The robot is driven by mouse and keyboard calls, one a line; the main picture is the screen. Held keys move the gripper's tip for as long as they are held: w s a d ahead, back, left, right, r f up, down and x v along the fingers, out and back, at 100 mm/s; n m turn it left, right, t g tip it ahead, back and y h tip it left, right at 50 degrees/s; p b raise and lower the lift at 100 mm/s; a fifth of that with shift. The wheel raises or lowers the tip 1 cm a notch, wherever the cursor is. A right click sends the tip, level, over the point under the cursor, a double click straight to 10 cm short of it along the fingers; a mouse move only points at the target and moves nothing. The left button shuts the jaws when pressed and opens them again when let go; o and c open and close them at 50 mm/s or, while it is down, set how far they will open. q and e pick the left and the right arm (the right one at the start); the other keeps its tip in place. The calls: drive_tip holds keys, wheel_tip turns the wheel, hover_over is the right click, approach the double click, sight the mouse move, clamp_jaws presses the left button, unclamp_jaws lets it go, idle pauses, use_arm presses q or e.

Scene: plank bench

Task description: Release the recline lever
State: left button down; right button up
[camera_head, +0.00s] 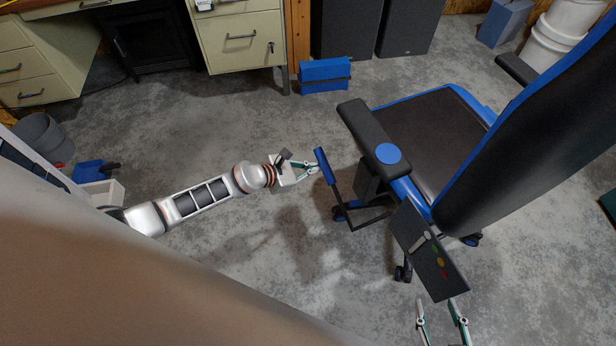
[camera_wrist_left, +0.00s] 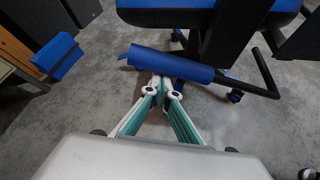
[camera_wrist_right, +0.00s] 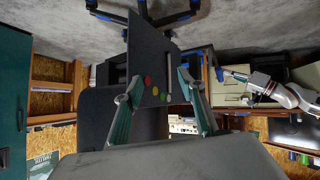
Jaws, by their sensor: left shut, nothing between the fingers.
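A black and blue chair (camera_head: 425,135) stands at the right in the head view. A lever with a blue grip (camera_head: 325,166) on a bent black bar sticks out beside its near armrest. In the left wrist view the blue grip (camera_wrist_left: 172,64) lies across the picture just beyond my fingertips. My left gripper (camera_head: 316,167) is shut and empty, its tips close to the grip; whether they touch it I cannot tell. My right gripper (camera_head: 438,304) is open, its fingers apart by the lower edge of a dark panel (camera_head: 412,232). The panel (camera_wrist_right: 150,60) also shows in the right wrist view.
The panel carries a pale handle (camera_head: 421,242) and coloured buttons (camera_head: 440,261). A blue box (camera_head: 325,76) stands on the floor by the cabinet (camera_head: 240,40). White buckets (camera_head: 548,45) stand at the back right.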

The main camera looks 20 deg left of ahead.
sight(320, 163)
use_arm(q)
drive_tip(key=r+p, duration=0.1)
drive_tip(key=r, duration=0.2)
drive_tip(key=shift+d, duration=0.2)
drive_tip(key=shift+s+d+p, duration=0.2)
drive_tip(key=shift+s+p, duration=0.1)
drive_tip(key=shift+p, duration=0.1)
use_arm(e)
drive_tip(key=shift+s+d+r, duration=0.1)
drive_tip(key=shift+d+r, duration=0.05)
drive_tip(key=shift+d, duration=0.15)
use_arm(q)
drive_tip(key=shift+r, duration=0.2)
use_arm(e)
drive_tip(key=shift+r, duration=0.1)
use_arm(q)
drive_tip(key=shift+s+a+r, duration=0.15)
drive_tip(key=shift+s+a, duration=0.05)
drive_tip(key=shift+a, duration=0.05)
drive_tip(key=f+v, duration=0.1)
drive_tip(key=v, duration=1)
drive_tip(key=shift+s+a, duration=0.25)
drive_tip(key=shift+s, duration=0.1)
drive_tip(key=shift+r, duration=0.1)
